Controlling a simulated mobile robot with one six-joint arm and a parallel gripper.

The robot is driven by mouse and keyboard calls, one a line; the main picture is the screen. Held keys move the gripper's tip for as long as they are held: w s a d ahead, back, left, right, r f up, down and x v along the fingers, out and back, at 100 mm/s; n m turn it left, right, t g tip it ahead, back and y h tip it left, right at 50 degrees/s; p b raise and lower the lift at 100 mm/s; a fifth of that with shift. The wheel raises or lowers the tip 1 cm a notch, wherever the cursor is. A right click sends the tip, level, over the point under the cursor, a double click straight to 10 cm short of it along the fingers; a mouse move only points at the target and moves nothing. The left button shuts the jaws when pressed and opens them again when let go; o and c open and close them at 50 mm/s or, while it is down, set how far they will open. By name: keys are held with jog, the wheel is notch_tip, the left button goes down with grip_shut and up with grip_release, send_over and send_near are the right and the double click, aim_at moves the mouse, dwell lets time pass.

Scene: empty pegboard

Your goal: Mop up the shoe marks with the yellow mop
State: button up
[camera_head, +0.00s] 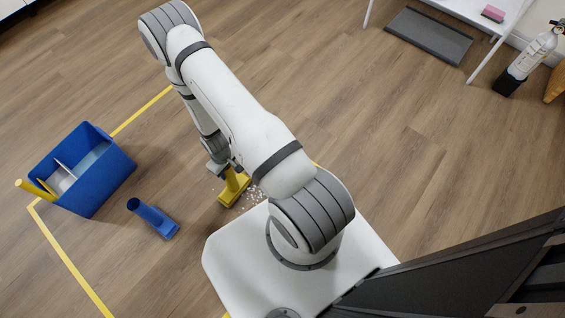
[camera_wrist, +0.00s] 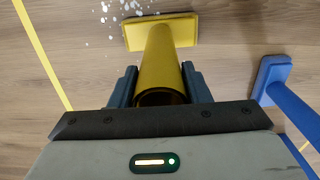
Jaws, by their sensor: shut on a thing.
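The yellow mop (camera_head: 234,188) stands on the wooden floor just left of my base, below my arm. In the wrist view its thick round handle (camera_wrist: 162,60) points towards the camera, with a flat rectangular head (camera_wrist: 186,31) at the far end. My gripper (camera_wrist: 159,70) is shut on the handle, with one dark finger on each side. Small pale specks (camera_head: 256,194) lie scattered on the floor just right of the mop head, partly hidden by my arm. In the wrist view, specks (camera_wrist: 106,12) show beside the head's upper left. No dark shoe marks are plain to see.
A blue mop-like tool (camera_head: 154,218) stands left of the yellow mop. A blue bin (camera_head: 102,192) with several items is farther left, inside yellow floor tape (camera_head: 72,262). A white table (camera_head: 468,18), dark mat (camera_head: 428,36) and fire extinguisher (camera_head: 533,52) are upper right. The middle floor is clear.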

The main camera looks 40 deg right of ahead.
jog(key=shift+w+a, duration=0.15)
jog(key=shift+w, duration=0.25)
jog(key=shift+r+p, duration=2.45)
jog(key=shift+r, duration=1.6)
